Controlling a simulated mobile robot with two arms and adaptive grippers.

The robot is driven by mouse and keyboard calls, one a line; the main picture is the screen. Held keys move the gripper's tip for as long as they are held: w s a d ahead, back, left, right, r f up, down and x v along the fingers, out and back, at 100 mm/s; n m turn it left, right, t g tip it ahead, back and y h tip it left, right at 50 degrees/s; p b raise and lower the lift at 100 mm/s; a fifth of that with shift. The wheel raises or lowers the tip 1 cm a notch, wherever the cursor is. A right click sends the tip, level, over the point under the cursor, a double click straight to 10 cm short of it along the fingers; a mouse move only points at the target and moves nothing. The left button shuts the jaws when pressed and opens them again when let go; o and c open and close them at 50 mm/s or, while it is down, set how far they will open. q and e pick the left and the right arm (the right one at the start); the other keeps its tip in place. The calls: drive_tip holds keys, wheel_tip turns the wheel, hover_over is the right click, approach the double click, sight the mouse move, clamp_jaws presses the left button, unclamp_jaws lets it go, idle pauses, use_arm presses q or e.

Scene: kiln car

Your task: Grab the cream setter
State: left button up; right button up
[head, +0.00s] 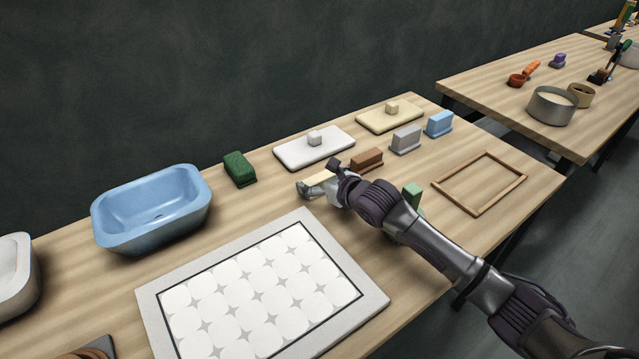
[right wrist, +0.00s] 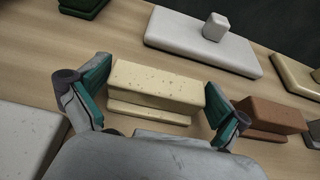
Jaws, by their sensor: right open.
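The cream setter (right wrist: 157,84) is a pale speckled block on a wider base, standing on the wooden table. In the right wrist view it lies between the two fingers of my right gripper (right wrist: 155,98), which is open with a finger near each end. In the head view the right gripper (head: 322,182) covers most of the cream setter (head: 318,179), and only a pale part of its top shows. I cannot tell whether a finger touches it. My left gripper is not in view.
Close to the right finger is a brown setter (head: 367,159). Beyond are a grey setter (head: 406,139), a blue setter (head: 439,123) and a white slab with a knob (head: 291,150). A dark green block (head: 239,168), blue basin (head: 152,212) and patterned board (head: 148,302) lie leftward. A wooden frame (head: 451,204) lies right.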

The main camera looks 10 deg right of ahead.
drive_tip(key=c, duration=0.9)
drive_tip(key=shift+r, duration=0.1)
